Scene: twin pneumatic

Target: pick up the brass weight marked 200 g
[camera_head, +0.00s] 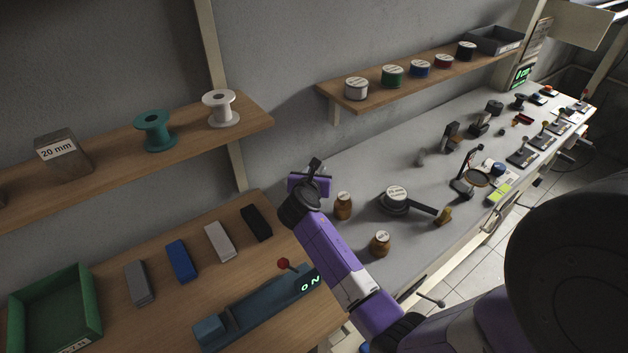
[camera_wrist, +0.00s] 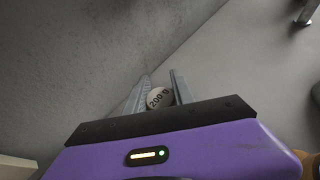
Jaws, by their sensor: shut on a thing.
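The weight marked 200 g (camera_wrist: 158,97) shows its round, pale labelled top between the two grey fingers of my gripper (camera_wrist: 161,80) in the wrist view. My gripper is shut on it. In the head view my gripper (camera_head: 312,180) is near the wall at the back left end of the grey bench, and the held weight is hidden there. I cannot tell whether the weight is off the bench.
Two other brass weights (camera_head: 343,206) (camera_head: 380,243) stand close to the right of my gripper. A dark round device with a handle (camera_head: 396,201) lies beyond them. A wooden table (camera_head: 215,275) with coloured blocks is to the left. Shelves (camera_head: 418,78) run along the wall.

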